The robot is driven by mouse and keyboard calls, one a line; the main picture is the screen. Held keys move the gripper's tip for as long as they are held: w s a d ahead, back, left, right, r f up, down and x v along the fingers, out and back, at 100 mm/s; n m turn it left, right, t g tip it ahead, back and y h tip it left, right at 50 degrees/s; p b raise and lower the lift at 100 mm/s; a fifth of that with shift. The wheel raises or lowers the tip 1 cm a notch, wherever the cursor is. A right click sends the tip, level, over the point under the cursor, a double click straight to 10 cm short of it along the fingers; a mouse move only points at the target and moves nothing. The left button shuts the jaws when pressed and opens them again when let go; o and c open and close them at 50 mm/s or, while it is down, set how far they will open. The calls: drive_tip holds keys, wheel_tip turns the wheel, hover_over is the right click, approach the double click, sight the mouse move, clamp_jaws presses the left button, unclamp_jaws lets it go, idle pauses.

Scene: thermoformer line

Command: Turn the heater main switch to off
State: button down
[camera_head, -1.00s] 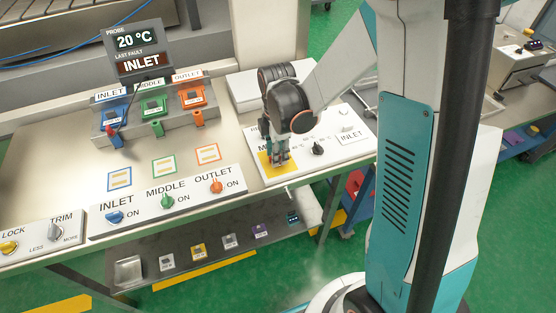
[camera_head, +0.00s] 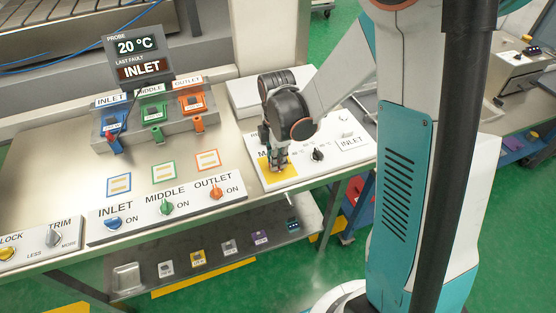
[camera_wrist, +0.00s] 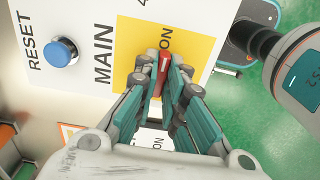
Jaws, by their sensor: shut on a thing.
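The heater main switch is a red handle (camera_wrist: 163,63) on a yellow plate (camera_wrist: 200,45) marked MAIN and ON in the wrist view. My gripper (camera_wrist: 161,74) is shut on the red handle, with one finger on each side. The handle's white-marked end shows between the fingertips, close to the ON lettering. In the head view my gripper (camera_head: 278,165) points down onto the yellow plate (camera_head: 289,175) at the front of the white panel. The handle is hidden there by the fingers, and any OFF lettering is not visible.
A blue RESET button (camera_wrist: 61,51) is beside the MAIN label. A black knob (camera_head: 317,154) is right of my gripper on the same panel. The INLET, MIDDLE and OUTLET switch panel (camera_head: 180,222) lies to the left. A lower shelf (camera_head: 215,262) carries several small parts.

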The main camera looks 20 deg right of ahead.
idle(0.5)
drive_tip(key=shift+n+b, duration=0.45)
drive_tip(key=shift+n, duration=0.95)
drive_tip(key=shift+n+b, duration=0.3)
drive_tip(key=shift+n, duration=1.1)
